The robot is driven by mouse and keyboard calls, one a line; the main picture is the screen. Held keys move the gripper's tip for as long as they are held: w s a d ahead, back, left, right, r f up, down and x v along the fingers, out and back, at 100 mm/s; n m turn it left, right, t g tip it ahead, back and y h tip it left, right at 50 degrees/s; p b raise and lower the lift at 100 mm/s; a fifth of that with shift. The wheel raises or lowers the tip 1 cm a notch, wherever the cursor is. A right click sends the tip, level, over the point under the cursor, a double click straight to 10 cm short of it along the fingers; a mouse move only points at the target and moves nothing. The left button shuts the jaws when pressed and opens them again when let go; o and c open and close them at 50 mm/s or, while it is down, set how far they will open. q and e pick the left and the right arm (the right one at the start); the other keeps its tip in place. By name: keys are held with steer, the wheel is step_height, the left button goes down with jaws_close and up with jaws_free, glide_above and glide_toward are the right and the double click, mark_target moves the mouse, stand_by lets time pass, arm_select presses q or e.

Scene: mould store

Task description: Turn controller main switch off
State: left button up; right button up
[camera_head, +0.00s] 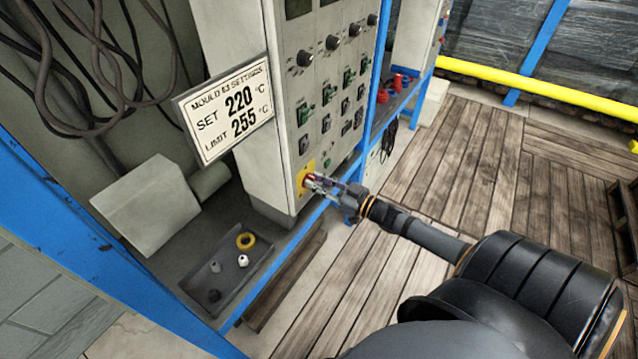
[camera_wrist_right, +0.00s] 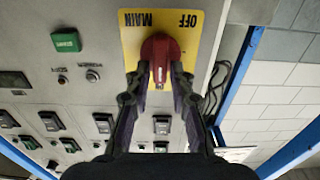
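The main switch is a red rotary knob (camera_wrist_right: 161,52) on a yellow plate (camera_wrist_right: 130,42) marked MAIN and OFF, whose lettering is upside down in the right wrist view. The plate also shows low on the controller's front in the head view (camera_head: 299,180). My right gripper (camera_wrist_right: 161,72) is at the knob, one finger on each side of its raised bar, and looks shut on it. In the head view the right gripper (camera_head: 313,183) hides much of the knob. The knob's bar runs up and down in the wrist view. My left gripper is not in view.
The grey controller cabinet (camera_head: 283,120) carries several switches and knobs above the main switch. A settings sign (camera_head: 228,110) reads SET 220, LIMIT 255. A tray (camera_head: 246,273) with small parts lies on the shelf below. Blue rack posts stand on both sides. Wooden floor lies to the right.

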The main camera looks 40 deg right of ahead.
jaws_close()
steer(key=shift+n, duration=0.3)
steer(key=shift+s+a+f+n+p, duration=0.2)
steer(key=shift+n+p, duration=0.65)
steer(key=shift+n, duration=2.05)
steer(key=shift+w+a+f+n+p, duration=0.2)
steer(key=shift+n+p, duration=0.7)
steer(key=shift+n, duration=2)
steer(key=shift+s+a+f+n+p, duration=0.3)
steer(key=shift+n+p, duration=0.55)
steer(key=shift+n, duration=2.05)
steer(key=shift+d, duration=0.1)
steer(key=shift+o, duration=2.3)
jaws_free()
